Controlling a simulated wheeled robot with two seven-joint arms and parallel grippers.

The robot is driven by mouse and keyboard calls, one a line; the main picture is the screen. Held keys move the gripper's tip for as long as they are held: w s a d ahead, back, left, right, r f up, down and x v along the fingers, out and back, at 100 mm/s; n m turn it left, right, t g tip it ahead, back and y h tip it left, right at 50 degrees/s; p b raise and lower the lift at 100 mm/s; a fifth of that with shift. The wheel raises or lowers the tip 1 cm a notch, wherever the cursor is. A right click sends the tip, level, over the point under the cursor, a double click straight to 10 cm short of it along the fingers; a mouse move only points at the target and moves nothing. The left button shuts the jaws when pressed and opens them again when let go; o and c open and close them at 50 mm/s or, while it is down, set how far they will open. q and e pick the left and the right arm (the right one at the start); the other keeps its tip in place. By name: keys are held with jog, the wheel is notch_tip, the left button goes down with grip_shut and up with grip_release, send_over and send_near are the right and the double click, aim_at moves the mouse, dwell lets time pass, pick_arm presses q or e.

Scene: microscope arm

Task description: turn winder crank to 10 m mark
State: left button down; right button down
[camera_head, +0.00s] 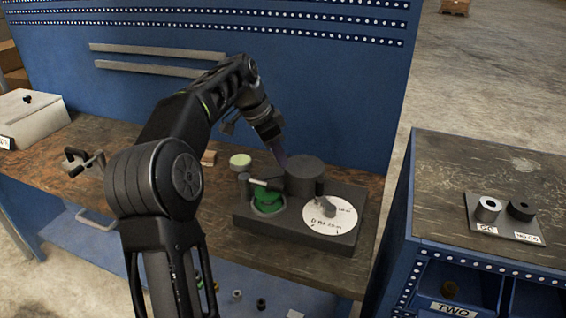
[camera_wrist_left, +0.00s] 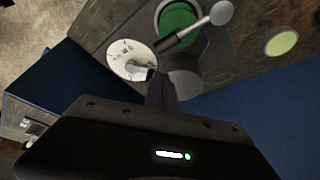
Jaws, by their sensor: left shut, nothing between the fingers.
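The winder is a dark grey base block (camera_head: 345,248) on the wooden bench. It carries a green spool (camera_head: 268,200), a dark upright cylinder (camera_head: 305,172) and a white dial (camera_head: 325,225) with handwritten marks and a grey pointer (camera_head: 327,208). The crank (camera_head: 264,184) is a short bar above the green spool; in the left wrist view its bar (camera_wrist_left: 182,35) ends in a round grey knob (camera_wrist_left: 221,13). My left gripper (camera_head: 283,160) is shut and empty, close beside the cylinder, apart from the knob. Its fingers (camera_wrist_left: 158,82) partly overlap the cylinder. The dial's marks are too small to read fully.
A pale green-topped round piece (camera_head: 240,160) stands behind the winder. Another small hand-crank device (camera_head: 85,160) and a white box (camera_head: 30,115) are at the left. A blue pegboard (camera_head: 340,80) rises behind. A separate cabinet (camera_head: 450,170) with GO gauges stands at the right.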

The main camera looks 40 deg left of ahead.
pick_arm(q)
jog(key=shift+d, duration=0.15)
jog(key=s+d+n+y+b, duration=0.2)
jog(key=d+n+b, duration=0.2)
jog(key=d+n, duration=0.3)
jog(key=shift+s+d+n+t+y, duration=0.15)
jog(key=shift+d+n+t+y, duration=0.15)
jog(key=shift+d+y, duration=0.15)
send_near(325, 198)
jog(key=s+f, duration=0.1)
jog(key=s+a+f, duration=0.1)
jog(key=s+f, duration=0.1)
jog(key=f, duration=0.1)
jog(key=shift+s+a+p, duration=0.3)
jog(key=shift+w+a+p, duration=0.15)
jog(key=shift+w+p, duration=0.2)
jog(key=shift+w, duration=0.65)
jog(key=shift+w+a+p, duration=0.2)
jog(key=shift+w+p, duration=0.1)
jog(key=shift+w, duration=0.7)
